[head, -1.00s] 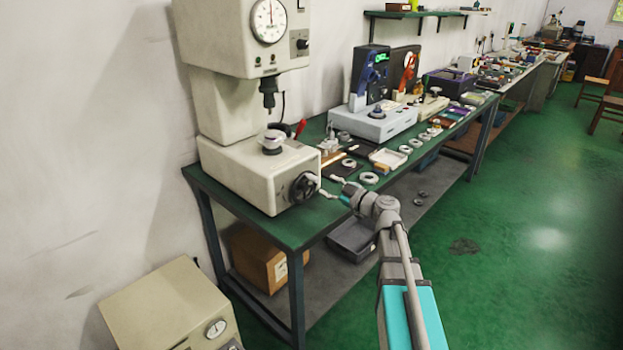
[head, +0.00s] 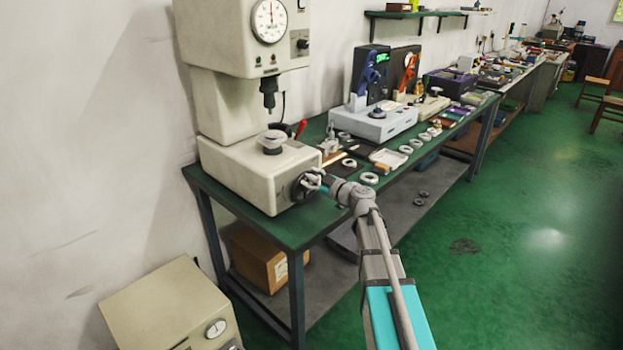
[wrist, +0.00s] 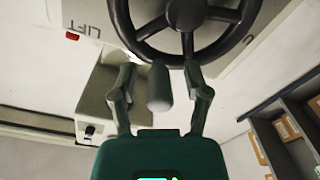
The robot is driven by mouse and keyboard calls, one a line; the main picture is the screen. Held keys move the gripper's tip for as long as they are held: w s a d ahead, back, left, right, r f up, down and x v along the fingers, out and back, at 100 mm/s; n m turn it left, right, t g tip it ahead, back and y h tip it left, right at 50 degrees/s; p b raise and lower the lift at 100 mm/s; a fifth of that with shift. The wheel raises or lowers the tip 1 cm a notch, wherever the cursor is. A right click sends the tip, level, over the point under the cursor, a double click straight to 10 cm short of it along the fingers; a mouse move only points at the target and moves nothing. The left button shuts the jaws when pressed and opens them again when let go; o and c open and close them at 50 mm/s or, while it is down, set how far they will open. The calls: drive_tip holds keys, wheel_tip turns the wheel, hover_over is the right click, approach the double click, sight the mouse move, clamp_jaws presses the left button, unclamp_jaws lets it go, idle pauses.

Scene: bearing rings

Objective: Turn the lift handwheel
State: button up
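The lift handwheel (head: 297,189) is a dark spoked wheel on the front side of the cream tester's base (head: 240,182). In the wrist view the handwheel (wrist: 186,42) fills the top, with the red-marked LIFT label (wrist: 82,27) beside it. A grey crank handle (wrist: 159,90) sticks out from its rim. My gripper (head: 314,178) is at the wheel. In the wrist view my gripper (wrist: 160,75) is open, one finger on each side of the handle, with gaps visible between fingers and handle. The fingertips are close to the wheel's rim.
The green bench (head: 300,232) carries several bearing rings (head: 369,178), a white tray (head: 387,157) and a grey gauge (head: 378,122) to the right. A cream box with a dial (head: 165,305) stands at the lower left. The floor (head: 500,240) to the right is open.

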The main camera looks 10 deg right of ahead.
clamp_jaws()
drive_tip(key=shift+d+m, duration=0.15)
drive_tip(key=shift+m, duration=0.25)
